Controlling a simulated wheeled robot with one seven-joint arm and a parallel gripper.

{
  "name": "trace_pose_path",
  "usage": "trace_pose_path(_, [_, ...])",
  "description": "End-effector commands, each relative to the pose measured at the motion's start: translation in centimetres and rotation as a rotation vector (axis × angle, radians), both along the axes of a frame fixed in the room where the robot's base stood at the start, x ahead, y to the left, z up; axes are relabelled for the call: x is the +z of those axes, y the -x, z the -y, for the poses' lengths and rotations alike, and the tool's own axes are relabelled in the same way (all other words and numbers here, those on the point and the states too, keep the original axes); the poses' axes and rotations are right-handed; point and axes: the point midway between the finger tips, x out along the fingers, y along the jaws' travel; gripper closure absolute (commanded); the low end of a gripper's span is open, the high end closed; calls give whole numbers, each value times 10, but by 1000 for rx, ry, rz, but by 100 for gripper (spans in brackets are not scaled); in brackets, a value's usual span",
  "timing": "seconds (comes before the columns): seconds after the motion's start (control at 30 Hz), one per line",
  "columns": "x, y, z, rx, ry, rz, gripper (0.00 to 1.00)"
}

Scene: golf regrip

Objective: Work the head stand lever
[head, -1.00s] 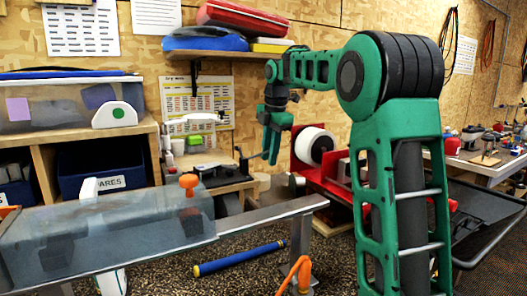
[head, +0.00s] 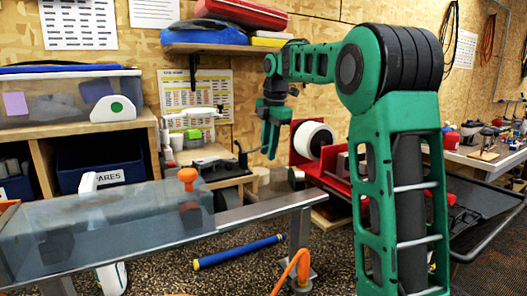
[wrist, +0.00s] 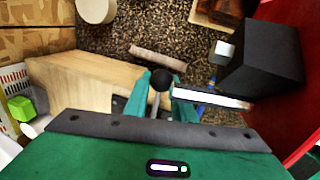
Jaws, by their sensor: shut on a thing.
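The head stand lever shows in the wrist view as a round black knob (wrist: 162,79) on a pale rod. My gripper (wrist: 161,97) has its two teal fingers on either side of it, shut on the lever just below the knob. In the head view my green gripper (head: 271,148) hangs fingers-down beside the right end of a small wooden bench (head: 228,173). A dark device (head: 208,156) stands on that bench, with a thin dark upright part to the left of my fingers. The grip itself is too small to make out in the head view.
A red stand with a white roll (head: 313,140) is close on the right of my gripper. In the wrist view a black box (wrist: 262,62) and a red panel (wrist: 295,80) stand to the right. A clear-covered table (head: 105,225) and a blue tube (head: 238,252) are nearer.

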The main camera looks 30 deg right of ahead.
Motion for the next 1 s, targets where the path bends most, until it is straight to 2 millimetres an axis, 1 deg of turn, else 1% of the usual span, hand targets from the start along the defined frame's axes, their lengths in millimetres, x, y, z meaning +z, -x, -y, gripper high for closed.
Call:
trace_pose_path(0.03, [2, -2, 3, -7, 2, 9, 100])
trace_pose_path(0.2, [2, -2, 3, -7, 2, 10, 100])
trace_pose_path(0.23, [2, -2, 3, -7, 2, 10, 72])
trace_pose_path(0.27, [3, -2, 3, -7, 2, 10, 65])
trace_pose_path(0.3, [2, -2, 3, -6, 2, 10, 61])
trace_pose_path(0.57, [2, -1, 2, -3, 1, 5, 61])
trace_pose_path(0.67, [5, 0, 2, -3, 1, 5, 61])
trace_pose_path(0.77, [15, 1, 2, -2, 1, 6, 61])
trace_pose_path(1.0, [55, 8, 4, -6, 3, 7, 61])
